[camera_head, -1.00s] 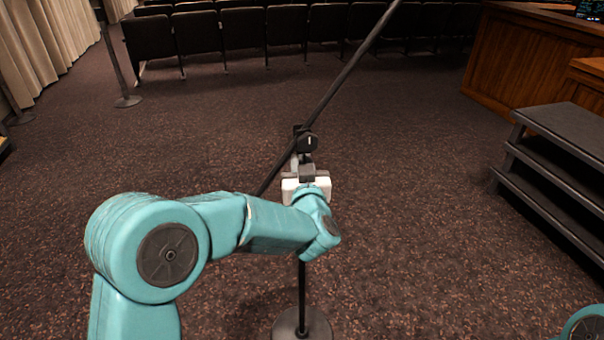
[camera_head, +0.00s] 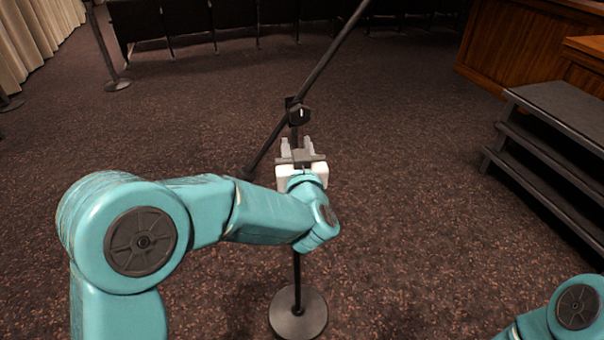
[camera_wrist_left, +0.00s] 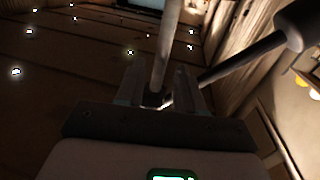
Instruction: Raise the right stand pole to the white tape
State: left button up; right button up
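A black stand has a round base (camera_head: 298,313), an upright pole (camera_head: 297,272), a dark clutch (camera_head: 298,115) and a long slanted boom (camera_head: 318,72). My left gripper (camera_head: 296,146) is at the pole just below the clutch, its fingers spread apart. In the left wrist view, the pole (camera_wrist_left: 167,45) runs between the fingers of the gripper (camera_wrist_left: 160,90), with visible gaps beside it. The boom (camera_wrist_left: 242,58) slants off to the right there. My arm hides part of the pole in the head view. I cannot make out white tape. My right gripper is out of view.
Dark steps (camera_head: 548,135) stand at the right, with a wooden desk (camera_head: 520,50) behind. Seats (camera_head: 230,22) line the back. Another pole base (camera_head: 117,85) stands at the far left. The carpet around the stand is clear.

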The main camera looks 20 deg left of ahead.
pick_arm(q)
jog(key=v, duration=1.2)
jog(key=shift+s, duration=0.3)
jog(key=shift+d, duration=0.1)
